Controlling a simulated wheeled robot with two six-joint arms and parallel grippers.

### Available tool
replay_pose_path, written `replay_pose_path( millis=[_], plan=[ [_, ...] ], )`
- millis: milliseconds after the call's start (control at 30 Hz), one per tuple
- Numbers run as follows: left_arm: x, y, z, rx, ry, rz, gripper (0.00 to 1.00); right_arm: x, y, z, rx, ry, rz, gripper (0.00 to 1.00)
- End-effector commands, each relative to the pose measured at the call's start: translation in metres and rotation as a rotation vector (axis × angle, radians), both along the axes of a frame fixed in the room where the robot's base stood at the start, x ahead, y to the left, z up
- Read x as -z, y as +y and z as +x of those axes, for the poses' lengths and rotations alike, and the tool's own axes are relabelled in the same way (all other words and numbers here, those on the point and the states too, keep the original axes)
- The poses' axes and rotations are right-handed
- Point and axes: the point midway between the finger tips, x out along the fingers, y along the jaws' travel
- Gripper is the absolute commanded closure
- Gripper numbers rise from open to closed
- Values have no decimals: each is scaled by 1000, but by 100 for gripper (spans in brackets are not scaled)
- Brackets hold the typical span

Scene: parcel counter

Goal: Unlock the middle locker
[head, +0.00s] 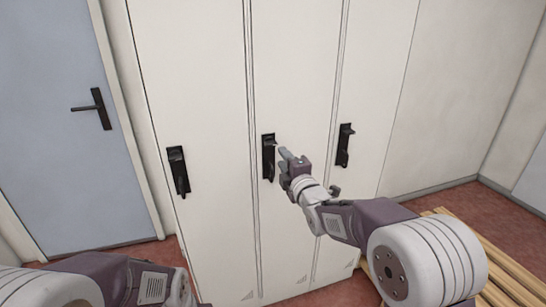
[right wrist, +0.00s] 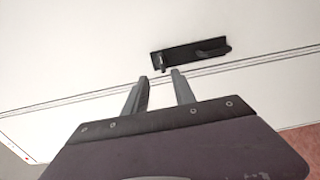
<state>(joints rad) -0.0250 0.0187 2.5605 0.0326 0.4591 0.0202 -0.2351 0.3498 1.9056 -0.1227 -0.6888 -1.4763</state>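The middle locker (head: 290,70) is a tall, pale door, and it is closed. Its black handle plate (head: 268,158) has a small part sticking out near the top. My right gripper (head: 290,154) is just right of this plate in the head view, in front of the door. In the right wrist view the right gripper (right wrist: 160,77) has its two grey fingers apart with nothing between them.
The left locker has a handle plate (head: 178,171), and the right locker has another (head: 345,145). A blue door (head: 50,130) stands at the left. A slatted wooden bench (head: 510,270) is at bottom right, on the red floor.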

Motion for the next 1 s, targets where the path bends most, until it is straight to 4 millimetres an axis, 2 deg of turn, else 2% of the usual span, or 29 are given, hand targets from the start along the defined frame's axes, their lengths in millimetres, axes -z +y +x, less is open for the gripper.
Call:
replay_pose_path(
  millis=[133, 233, 500, 600, 767, 1000],
  plan=[
    [1, 0, 0, 0, -1, 0, 64, 1, 1, 0, -2, 0, 0, 68],
    [-1, 0, 0, 0, -1, 0, 64, 1, 4, 10, -2, 1, 0, 68],
    [-9, 0, 0, 0, -1, 0, 64, 0, 21, 62, 0, 0, 1, 68],
    [-11, 0, 0, 0, -1, 0, 64, 0, 26, 75, 0, 0, 1, 68],
    [-12, 0, 0, 0, -1, 0, 64, 1, 29, 85, 0, 0, 1, 68],
    [-12, 0, 0, 0, -1, 0, 64, 2, 29, 86, 0, 0, 0, 68]
  ],
)
